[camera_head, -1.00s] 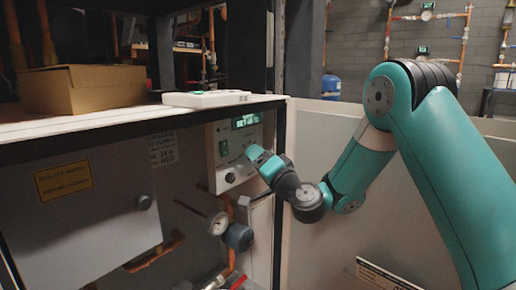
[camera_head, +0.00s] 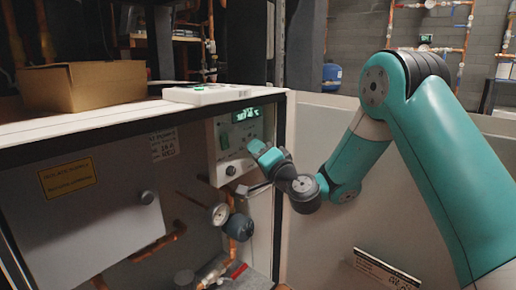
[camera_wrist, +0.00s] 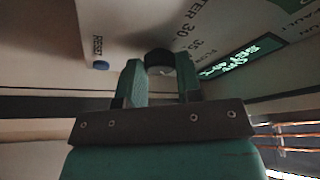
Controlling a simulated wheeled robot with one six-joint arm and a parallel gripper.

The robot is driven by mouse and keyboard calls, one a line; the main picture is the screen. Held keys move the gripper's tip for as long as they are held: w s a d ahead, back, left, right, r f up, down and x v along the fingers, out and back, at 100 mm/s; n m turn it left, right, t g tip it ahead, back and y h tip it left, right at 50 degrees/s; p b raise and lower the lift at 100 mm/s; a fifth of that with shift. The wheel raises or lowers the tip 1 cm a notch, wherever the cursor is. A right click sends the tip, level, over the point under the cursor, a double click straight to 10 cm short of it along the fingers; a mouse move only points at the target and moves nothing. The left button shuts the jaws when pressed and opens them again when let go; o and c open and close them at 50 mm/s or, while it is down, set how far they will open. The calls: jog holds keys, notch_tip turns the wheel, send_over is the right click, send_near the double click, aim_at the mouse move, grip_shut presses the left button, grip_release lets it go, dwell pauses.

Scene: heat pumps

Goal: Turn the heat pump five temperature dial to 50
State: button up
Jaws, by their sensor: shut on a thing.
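The heat pump control panel (camera_head: 226,150) is a pale box inside the open front of the cabinet. Its green lit display (camera_head: 246,115) is at the top, but I cannot read the number on it. In the wrist view the dark round temperature dial (camera_wrist: 160,60) sits between the two green fingers of my gripper (camera_wrist: 160,78), with printed scale numbers such as 30 and 35 beside it. My gripper is shut on the dial. In the head view my gripper (camera_head: 258,152) meets the panel's right side and hides the dial.
Below the panel are a round gauge (camera_head: 220,214) and copper pipes. A cardboard box (camera_head: 85,86) and a white device (camera_head: 207,93) rest on the cabinet top.

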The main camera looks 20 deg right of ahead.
jog(key=m+p, duration=0.2)
jog(key=p, duration=0.3)
jog(key=m+g+h+p, duration=0.1)
jog(key=m+p, duration=0.1)
jog(key=p, duration=0.2)
jog(key=m+g+h+p, duration=0.1)
jog(key=m+p, duration=0.2)
jog(key=p, duration=0.2)
jog(key=shift+r+p, duration=0.35)
jog(key=shift+r, duration=0.05)
jog(key=shift+f+m, duration=0.2)
jog(key=shift+m, duration=0.1)
jog(key=o, duration=0.9)
jog(key=shift+o, duration=0.2)
jog(key=shift+s+a, duration=0.1)
